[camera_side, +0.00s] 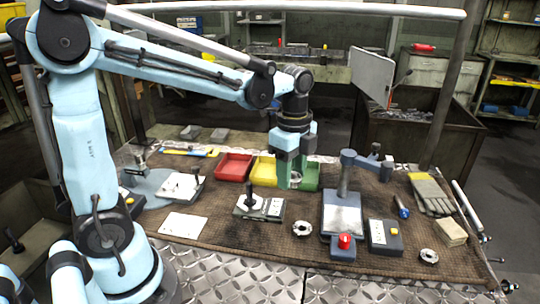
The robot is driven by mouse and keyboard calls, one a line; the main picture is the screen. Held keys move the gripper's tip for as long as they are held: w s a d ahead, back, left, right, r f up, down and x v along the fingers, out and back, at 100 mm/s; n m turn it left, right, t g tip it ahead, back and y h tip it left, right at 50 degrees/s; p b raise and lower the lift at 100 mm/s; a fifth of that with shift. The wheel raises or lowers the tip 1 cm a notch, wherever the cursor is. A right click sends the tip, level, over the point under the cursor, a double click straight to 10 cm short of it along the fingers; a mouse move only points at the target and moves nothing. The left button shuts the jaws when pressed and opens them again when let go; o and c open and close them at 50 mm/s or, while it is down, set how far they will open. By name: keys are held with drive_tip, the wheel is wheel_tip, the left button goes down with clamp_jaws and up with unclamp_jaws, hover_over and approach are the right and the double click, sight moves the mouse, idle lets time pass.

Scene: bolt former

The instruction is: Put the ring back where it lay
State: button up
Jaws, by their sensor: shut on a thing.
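My gripper (293,175) points down above the mat, in front of the coloured trays. It is shut on a small pale grey thing (295,182), which looks like a ring; the jaws hide part of it. The held ring is in the air, with the green tray behind it in the picture. Two other round grey pieces with holes lie on the mat: one (302,229) below and right of my gripper, one (429,256) at the front right. I cannot tell which spot the held ring came from.
The red (233,167), yellow (263,171) and green (310,178) trays stand behind. A lever device (259,206) stands front left of my gripper. A press (342,212) with a red button stands right. A control box (384,237), gloves (430,194) and a white sheet (183,225) lie around.

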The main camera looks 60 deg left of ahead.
drive_tip(key=w+d+f+m, duration=0.1)
drive_tip(key=w+d+m, duration=0.1)
drive_tip(key=d+m, duration=0.35)
drive_tip(key=n, duration=0.2)
hover_over(302, 205)
wheel_tip(302, 205, down, 7)
drive_tip(key=shift+d+f, duration=0.1)
drive_tip(key=shift+d, duration=0.05)
drive_tip(key=shift+f, duration=1.95)
drive_tip(key=shift+f, duration=0.1)
drive_tip(key=o, duration=0.8)
